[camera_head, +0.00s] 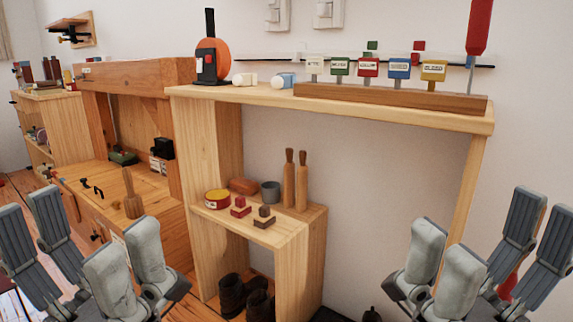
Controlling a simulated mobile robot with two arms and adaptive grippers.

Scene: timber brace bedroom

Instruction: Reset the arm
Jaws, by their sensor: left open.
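My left gripper (125,248) is at the lower left, in front of the wooden workbench. Its grey fingers stand apart with nothing between them. My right gripper (446,246) is at the lower right, in front of the shelf's open right bay. Its fingers also stand apart and hold nothing. Both grippers point upward in the picture, and their lower parts are cut off by the bottom edge.
A wooden shelf unit (205,150) stands ahead, with labelled coloured blocks, an orange round item (222,58) and a red-handled tool (479,28) on top. Its lower shelf holds a yellow tin (217,198), a grey cup (271,192) and wooden pins (302,182). Dark boots (232,296) stand below.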

